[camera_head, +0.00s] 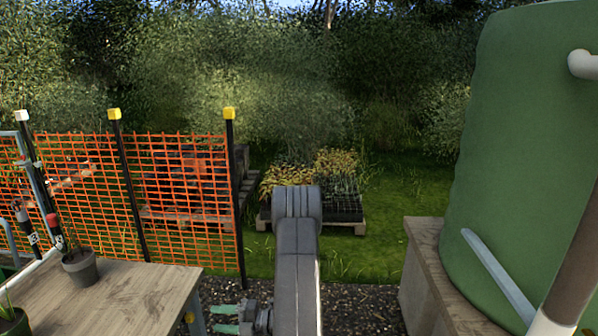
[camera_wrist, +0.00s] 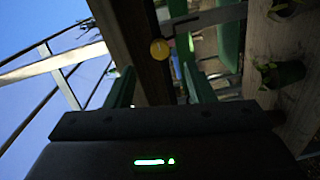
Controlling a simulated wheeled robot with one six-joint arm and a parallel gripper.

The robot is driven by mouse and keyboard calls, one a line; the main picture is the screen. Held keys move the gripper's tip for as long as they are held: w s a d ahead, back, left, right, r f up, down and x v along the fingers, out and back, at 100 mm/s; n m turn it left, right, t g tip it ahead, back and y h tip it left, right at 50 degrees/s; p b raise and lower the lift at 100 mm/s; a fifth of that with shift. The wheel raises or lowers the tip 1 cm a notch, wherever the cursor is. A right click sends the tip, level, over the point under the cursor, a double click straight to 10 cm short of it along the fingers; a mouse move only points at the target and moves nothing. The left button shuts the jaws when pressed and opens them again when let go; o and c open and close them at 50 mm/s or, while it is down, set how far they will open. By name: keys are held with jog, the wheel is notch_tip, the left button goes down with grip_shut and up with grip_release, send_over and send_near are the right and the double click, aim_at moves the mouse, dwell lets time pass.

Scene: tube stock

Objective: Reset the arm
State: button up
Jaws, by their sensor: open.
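My gripper (camera_head: 226,319) shows at the bottom of the head view, left of my grey upright arm link. Its two green fingers point left, low beside the right end of the wooden table (camera_head: 120,286). In the wrist view my gripper (camera_wrist: 156,78) has its green fingers spread apart, with nothing held between them. The wrist view is turned on its side, with sky at left and the tabletop (camera_wrist: 262,45) at right.
A potted plant (camera_head: 80,266) and another pot (camera_head: 12,322) stand on the table. Orange mesh fencing (camera_head: 180,190) is behind it. Plant trays (camera_head: 340,200) sit on a pallet beyond.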

aim_at(193, 318)
jog(key=d, duration=0.6)
jog(key=a, duration=0.6)
jog(key=a+p, duration=0.1)
jog(key=a, duration=0.6)
jog(key=shift+w+a+f, duration=0.15)
jog(key=shift+w+a, duration=0.05)
jog(key=shift+a, duration=0.05)
jog(key=shift+f+n+b, duration=0.25)
jog(key=shift+n+b, duration=0.05)
jog(key=shift+b, duration=0.05)
jog(key=shift+d+n+b, duration=0.2)
jog(key=shift+n+b, duration=0.35)
jog(key=shift+n, duration=0.25)
jog(key=n+b, duration=0.1)
jog(key=n, duration=0.1)
jog(key=shift+n+b, duration=0.3)
jog(key=shift+b, duration=0.05)
jog(key=n+b, duration=0.4)
jog(key=shift+t, duration=0.3)
jog(key=n+b, duration=0.6)
jog(key=shift+s+b, duration=0.1)
jog(key=shift+b, duration=0.25)
jog(key=shift+r+n+b, duration=0.1)
jog(key=shift+n+b, duration=0.7)
jog(key=shift+n, duration=0.2)
jog(key=shift+r, duration=0.1)
jog(key=shift+r+n, duration=0.1)
jog(key=shift+n, duration=0.2)
